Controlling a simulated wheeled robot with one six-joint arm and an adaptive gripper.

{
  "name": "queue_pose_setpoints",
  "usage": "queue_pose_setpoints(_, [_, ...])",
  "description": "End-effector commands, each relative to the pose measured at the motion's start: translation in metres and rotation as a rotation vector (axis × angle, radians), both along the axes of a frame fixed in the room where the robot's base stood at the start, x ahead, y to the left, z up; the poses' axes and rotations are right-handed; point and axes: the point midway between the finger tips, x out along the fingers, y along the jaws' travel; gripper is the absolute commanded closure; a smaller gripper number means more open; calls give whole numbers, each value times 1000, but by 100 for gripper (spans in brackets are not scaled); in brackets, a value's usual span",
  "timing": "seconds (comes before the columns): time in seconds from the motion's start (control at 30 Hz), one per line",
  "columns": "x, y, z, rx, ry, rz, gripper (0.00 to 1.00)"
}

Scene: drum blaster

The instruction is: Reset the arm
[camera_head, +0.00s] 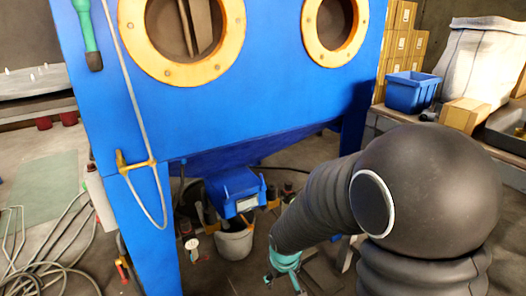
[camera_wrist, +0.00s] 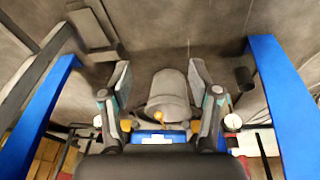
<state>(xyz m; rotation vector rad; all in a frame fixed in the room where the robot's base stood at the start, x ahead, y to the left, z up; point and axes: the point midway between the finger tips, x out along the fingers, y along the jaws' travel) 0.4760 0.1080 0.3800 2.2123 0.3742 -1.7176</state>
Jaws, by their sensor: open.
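My arm reaches in from the right in the head view. Its gripper (camera_head: 285,268), with teal parts, hangs low in front of the blue blasting cabinet (camera_head: 255,105), near the floor. In the wrist view my gripper (camera_wrist: 158,78) is open, with its two fingers well apart and nothing between them that they touch. A grey bucket (camera_wrist: 168,90) shows beyond and between the fingers. The bucket (camera_head: 235,240) also stands under the cabinet in the head view, left of my gripper. Part of the gripper is cut off or dark in the head view.
A blue box-like part (camera_head: 236,190) sits above the bucket. Blue cabinet legs (camera_head: 150,225) stand on either side. Hoses (camera_head: 45,255) lie on the floor at left. A bench with a blue bin (camera_head: 411,91) and cardboard boxes (camera_head: 464,111) is at right.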

Motion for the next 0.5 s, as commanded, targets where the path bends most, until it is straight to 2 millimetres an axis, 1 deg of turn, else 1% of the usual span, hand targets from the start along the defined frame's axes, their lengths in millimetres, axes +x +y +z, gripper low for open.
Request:
queue_pose_setpoints(0.03, [-12,-10,24,-4,16,-29,38])
queue_pose_setpoints(0.1, [-30,-22,46,-9,46,-65,38])
queue_pose_setpoints(0.3, [-80,-50,108,-3,102,-157,38])
queue_pose_setpoints(0.5, [-125,-69,164,29,101,-235,38])
